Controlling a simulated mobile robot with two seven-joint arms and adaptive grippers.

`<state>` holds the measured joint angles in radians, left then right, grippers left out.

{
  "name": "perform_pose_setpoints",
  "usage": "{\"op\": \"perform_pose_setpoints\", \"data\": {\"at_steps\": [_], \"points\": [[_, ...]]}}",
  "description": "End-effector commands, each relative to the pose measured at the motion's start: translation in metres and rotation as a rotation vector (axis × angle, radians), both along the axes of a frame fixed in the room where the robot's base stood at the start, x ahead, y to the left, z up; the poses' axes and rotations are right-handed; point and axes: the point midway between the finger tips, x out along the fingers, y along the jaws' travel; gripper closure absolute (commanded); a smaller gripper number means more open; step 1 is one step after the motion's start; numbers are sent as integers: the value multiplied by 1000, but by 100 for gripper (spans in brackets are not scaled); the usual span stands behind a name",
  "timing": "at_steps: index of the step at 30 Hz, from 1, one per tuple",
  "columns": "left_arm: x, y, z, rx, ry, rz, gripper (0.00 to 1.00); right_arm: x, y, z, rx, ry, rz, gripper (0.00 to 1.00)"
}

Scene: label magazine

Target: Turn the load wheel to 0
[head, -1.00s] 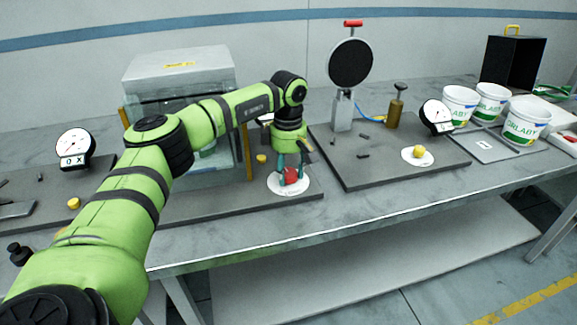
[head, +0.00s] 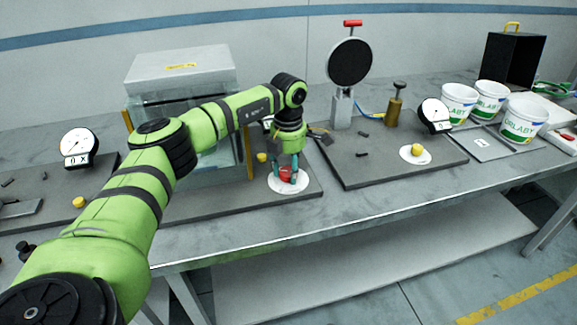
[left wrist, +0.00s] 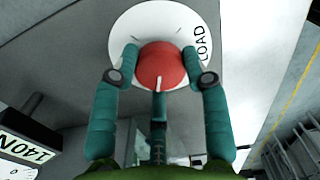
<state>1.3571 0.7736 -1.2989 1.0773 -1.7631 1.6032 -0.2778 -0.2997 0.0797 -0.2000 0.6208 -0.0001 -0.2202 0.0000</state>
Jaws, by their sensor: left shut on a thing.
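The load wheel is a red knob (head: 286,174) on a white round dial (head: 274,184) near the front edge of the grey plate. My left gripper (head: 287,172) points down over it with its teal fingers shut on the knob. In the left wrist view the red knob (left wrist: 161,66) sits between the two fingertips (left wrist: 160,75), with a short white mark on its near side. The white dial (left wrist: 135,22) shows the letters "LOAD" at its right; no 0 can be made out. My right gripper is in neither view.
A glass-sided cabinet (head: 180,66) stands behind my left arm. A second plate (head: 380,172) to the right bears a black disc on a stand (head: 350,63), a brass cylinder (head: 393,110) and a yellow knob (head: 416,149). White tubs (head: 522,122) stand farther right. A dial gauge (head: 79,143) is at left.

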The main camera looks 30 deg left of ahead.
Motion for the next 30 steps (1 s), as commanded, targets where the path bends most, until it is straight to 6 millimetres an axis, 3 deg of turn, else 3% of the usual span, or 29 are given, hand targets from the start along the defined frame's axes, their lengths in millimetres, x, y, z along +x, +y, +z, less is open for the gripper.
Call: {"op": "perform_pose_setpoints", "data": {"at_steps": [30], "points": [[-2,0,0,3,5,958,87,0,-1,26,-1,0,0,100]]}}
